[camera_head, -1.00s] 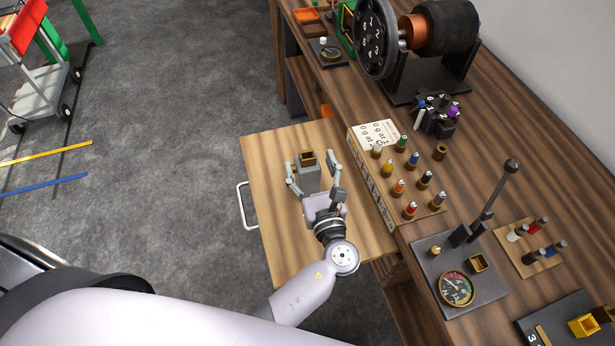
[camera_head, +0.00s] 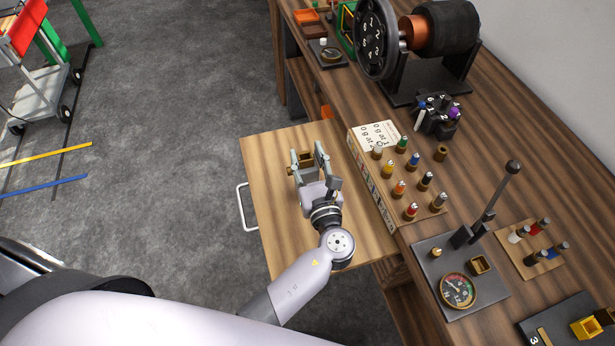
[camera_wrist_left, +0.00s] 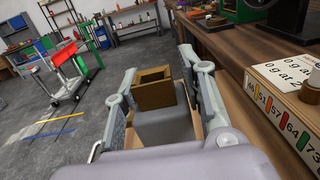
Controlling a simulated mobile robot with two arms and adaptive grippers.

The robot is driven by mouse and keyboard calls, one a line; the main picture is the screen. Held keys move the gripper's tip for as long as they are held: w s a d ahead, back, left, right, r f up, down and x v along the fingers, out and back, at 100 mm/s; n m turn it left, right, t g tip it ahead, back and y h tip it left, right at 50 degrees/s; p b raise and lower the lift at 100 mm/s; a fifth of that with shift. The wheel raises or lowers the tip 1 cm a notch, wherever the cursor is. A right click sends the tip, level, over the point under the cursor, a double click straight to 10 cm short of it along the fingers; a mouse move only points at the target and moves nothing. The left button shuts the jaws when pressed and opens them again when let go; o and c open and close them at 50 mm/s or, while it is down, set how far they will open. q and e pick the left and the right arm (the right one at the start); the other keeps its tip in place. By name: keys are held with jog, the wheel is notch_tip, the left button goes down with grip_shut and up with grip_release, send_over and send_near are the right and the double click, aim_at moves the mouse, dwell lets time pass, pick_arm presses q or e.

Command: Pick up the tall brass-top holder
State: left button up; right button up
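The tall brass-top holder (camera_head: 306,158) is a grey upright block with an open square brass cup on top. It stands on the light wooden pull-out board left of the bench. My left gripper (camera_head: 307,166) has one finger on each side of it. In the left wrist view the holder (camera_wrist_left: 162,127) fills most of the space between the fingers. The fingers are very close to its sides, but I cannot tell whether both touch it. The holder's lower part is hidden by the gripper. My right gripper is not in view.
A wooden rack of coloured plugs (camera_head: 394,184) stands on the bench just right of the board. A lever panel with a gauge (camera_head: 458,290) lies nearer. The board (camera_head: 268,229) is bare around the gripper, and grey floor (camera_head: 170,150) is open to the left.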

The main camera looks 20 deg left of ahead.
pick_arm(q)
grip_shut()
jog(key=shift+r, duration=0.15)
dwell(0.6)
